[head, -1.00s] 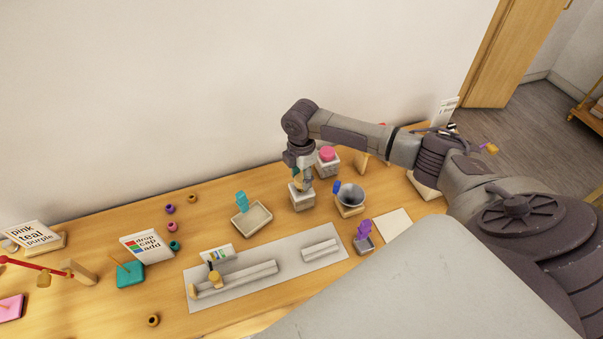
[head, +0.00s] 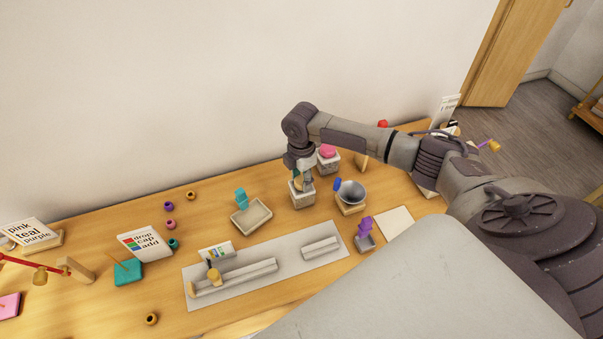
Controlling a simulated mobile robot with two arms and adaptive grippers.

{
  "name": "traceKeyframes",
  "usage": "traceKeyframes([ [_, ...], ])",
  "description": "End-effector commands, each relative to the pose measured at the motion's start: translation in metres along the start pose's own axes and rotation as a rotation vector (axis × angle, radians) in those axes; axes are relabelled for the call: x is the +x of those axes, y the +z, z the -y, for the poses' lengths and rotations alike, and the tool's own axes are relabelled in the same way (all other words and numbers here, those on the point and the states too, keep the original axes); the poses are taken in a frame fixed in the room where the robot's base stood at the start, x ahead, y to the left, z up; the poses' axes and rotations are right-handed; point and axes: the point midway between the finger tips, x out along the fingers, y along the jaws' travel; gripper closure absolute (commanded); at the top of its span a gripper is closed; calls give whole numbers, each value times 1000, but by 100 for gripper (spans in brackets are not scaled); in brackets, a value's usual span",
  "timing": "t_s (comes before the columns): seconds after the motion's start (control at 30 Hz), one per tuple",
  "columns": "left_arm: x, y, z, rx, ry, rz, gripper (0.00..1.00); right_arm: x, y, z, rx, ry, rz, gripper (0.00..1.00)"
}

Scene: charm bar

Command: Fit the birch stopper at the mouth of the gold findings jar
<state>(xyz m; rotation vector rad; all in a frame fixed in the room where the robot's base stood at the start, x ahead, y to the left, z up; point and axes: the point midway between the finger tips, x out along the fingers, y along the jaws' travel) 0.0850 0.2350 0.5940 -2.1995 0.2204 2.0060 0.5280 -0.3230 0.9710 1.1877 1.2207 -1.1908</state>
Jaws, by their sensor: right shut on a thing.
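My right gripper (head: 302,182) points down over a small pale square-sided holder (head: 303,200) near the back middle of the table. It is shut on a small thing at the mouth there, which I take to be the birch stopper. The gold findings jar seems to stand in this holder. The fingers and the arm hide most of the stopper and the jar's mouth, so I cannot tell whether the stopper is seated. My left gripper is not in view.
A similar holder with a pink top (head: 328,152) stands close behind right. A grey funnel (head: 351,191) on a wooden base is just right. A pale tray (head: 251,217) with a teal piece lies left, and a grey mat (head: 204,293) with rails lies in front.

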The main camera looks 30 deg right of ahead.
Motion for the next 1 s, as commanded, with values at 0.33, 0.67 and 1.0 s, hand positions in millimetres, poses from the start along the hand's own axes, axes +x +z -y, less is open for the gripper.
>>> traceKeyframes([
  [0.33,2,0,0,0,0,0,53,3,0,0,0,0,0,28],
  [0.67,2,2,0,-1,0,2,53,-1,0,0,0,2,0,28],
  [1.0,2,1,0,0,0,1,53,-63,1,-1,-1,5,1,28],
])
